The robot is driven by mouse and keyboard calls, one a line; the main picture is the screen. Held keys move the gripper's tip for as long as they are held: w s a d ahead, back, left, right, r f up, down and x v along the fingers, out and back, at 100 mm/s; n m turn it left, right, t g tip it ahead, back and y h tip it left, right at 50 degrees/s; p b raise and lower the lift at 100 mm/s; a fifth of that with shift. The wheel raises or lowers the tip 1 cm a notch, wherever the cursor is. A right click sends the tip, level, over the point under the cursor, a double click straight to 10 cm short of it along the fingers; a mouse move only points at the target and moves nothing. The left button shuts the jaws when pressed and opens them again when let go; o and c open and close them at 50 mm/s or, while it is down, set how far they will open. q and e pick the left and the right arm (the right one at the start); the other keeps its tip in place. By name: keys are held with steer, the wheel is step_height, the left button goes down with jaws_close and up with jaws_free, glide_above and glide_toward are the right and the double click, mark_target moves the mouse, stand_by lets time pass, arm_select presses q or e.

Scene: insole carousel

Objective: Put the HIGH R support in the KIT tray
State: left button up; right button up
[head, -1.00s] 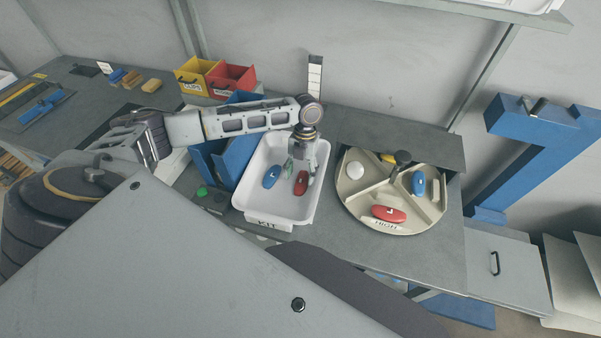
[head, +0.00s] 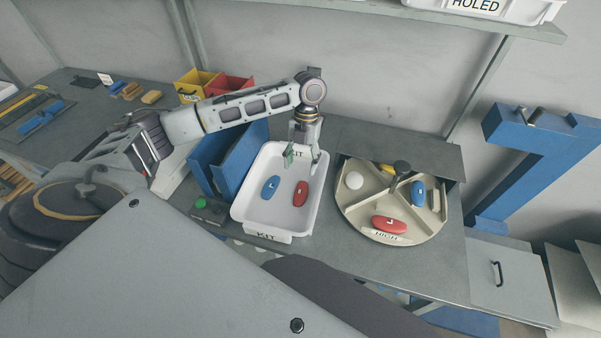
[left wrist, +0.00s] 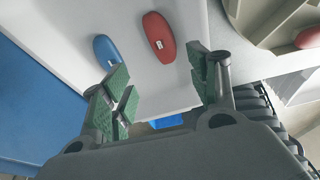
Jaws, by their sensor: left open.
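The white KIT tray (head: 239,212) holds two oval supports lying flat, apart from each other. The blue one (head: 271,187) is on the left and the red one (head: 300,193) on the right; the letter on the red one is too small to read surely. Both also show in the left wrist view, blue (left wrist: 107,51) and red (left wrist: 159,37). My left gripper (head: 302,160) is open and empty above the tray's back part, clear of both supports. In the left wrist view its green-padded fingers (left wrist: 163,85) stand apart with nothing between them. My right gripper is not in view.
A tall blue holder (head: 238,165) borders the tray's left side.

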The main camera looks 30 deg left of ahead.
arm_select(q)
steer(key=shift+v, duration=2.2)
